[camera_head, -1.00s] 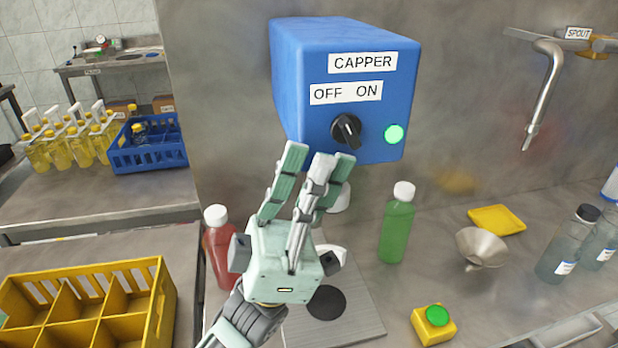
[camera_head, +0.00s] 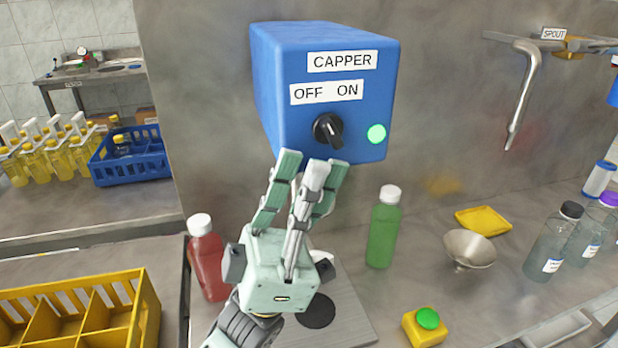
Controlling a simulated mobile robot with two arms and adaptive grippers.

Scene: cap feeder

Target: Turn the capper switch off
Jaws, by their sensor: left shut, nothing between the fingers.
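The blue capper box (camera_head: 270,90) is on the wall, with a CAPPER label and an OFF ON label on its front. Its black rotary switch (camera_head: 328,130) sits below the labels, its handle slanting from upper left to lower right. A green light (camera_head: 377,134) glows to the right of the switch. My left gripper (camera_head: 314,168) is shut and empty, its fingers pointing up. Its fingertips show just below the switch, apart from it in the picture; the depth gap is hard to judge. My right gripper is not in view.
A red bottle (camera_head: 205,260) stands left of my gripper and a green bottle (camera_head: 382,235) right of it. A yellow button box (camera_head: 425,325), a funnel (camera_head: 469,247) and clear bottles stand further right. A yellow crate (camera_head: 147,310) is at lower left.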

